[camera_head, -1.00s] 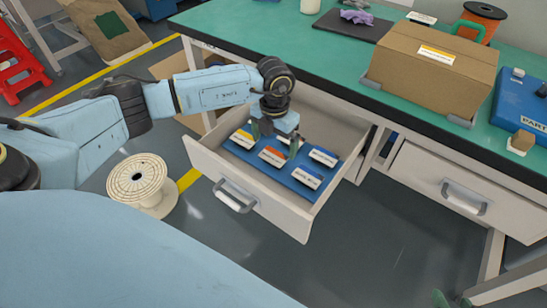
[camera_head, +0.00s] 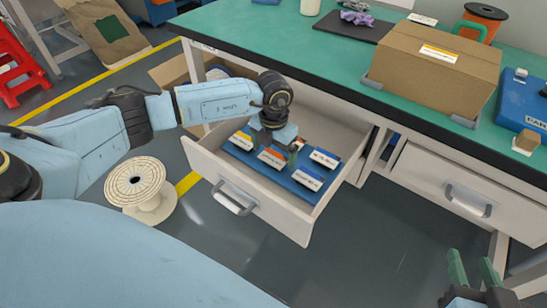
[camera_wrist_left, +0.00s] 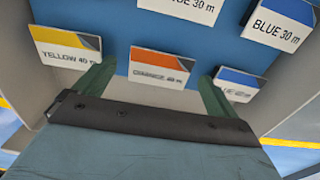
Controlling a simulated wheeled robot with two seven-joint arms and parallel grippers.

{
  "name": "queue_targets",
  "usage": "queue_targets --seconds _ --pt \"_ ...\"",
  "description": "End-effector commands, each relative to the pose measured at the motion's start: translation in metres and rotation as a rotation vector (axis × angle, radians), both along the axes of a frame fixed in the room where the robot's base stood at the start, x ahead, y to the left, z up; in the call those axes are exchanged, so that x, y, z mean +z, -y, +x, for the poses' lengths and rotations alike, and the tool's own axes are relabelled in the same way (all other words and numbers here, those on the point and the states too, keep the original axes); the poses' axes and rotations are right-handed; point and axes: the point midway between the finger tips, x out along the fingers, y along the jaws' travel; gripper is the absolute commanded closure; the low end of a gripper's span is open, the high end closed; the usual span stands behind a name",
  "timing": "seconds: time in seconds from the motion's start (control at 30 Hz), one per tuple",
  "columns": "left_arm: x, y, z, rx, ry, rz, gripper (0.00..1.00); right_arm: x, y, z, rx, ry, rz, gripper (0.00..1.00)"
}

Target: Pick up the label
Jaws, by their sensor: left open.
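My left gripper (camera_head: 279,147) reaches down into the open drawer and is open. In the left wrist view its two green fingers (camera_wrist_left: 155,84) stand apart, with the white label with an orange band (camera_wrist_left: 160,70) between or just beyond them; contact cannot be told. That orange label also shows in the head view (camera_head: 271,159). Nearby are a yellow label (camera_wrist_left: 66,47), a blue label (camera_wrist_left: 278,24) and another blue one (camera_wrist_left: 238,84) partly behind the right-hand finger. My right gripper (camera_head: 474,268) is open and empty at the bottom right of the head view.
The labels stand on a blue insert in the drawer (camera_head: 262,203), whose walls surround my left gripper. The green bench top (camera_head: 290,55) overhangs behind, with a cardboard box (camera_head: 435,68) on it. A cable spool (camera_head: 139,188) stands on the floor at left.

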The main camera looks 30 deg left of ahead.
Motion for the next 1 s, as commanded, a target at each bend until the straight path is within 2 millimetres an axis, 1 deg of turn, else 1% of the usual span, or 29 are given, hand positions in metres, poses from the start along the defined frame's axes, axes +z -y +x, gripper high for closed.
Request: queue_targets --seconds 0.3,0.57,0.87,0.9,1.0 --pt "-0.0047 0.0003 -0.0002 -0.001 -0.001 0.000 0.04 -0.0011 -0.0001 -0.0002 0.000 -0.002 0.000 0.63" --pt "-0.0048 0.0002 -0.0002 0.000 -0.001 0.000 0.04 -0.0012 0.0000 -0.0002 0.000 -0.002 0.000 0.63" --pt "-0.0047 0.0001 -0.0001 0.000 0.000 0.000 0.42 -0.0014 0.0001 -0.0002 0.000 -0.003 -0.001 0.63" --pt "-0.0046 0.0001 -0.0001 0.000 0.000 0.000 0.43 -0.0014 0.0001 -0.0002 0.000 -0.003 -0.001 0.63" --pt "-0.0046 0.0001 -0.0001 0.000 0.000 0.000 0.43 -0.0014 0.0001 -0.0002 0.000 -0.003 -0.001 0.63"
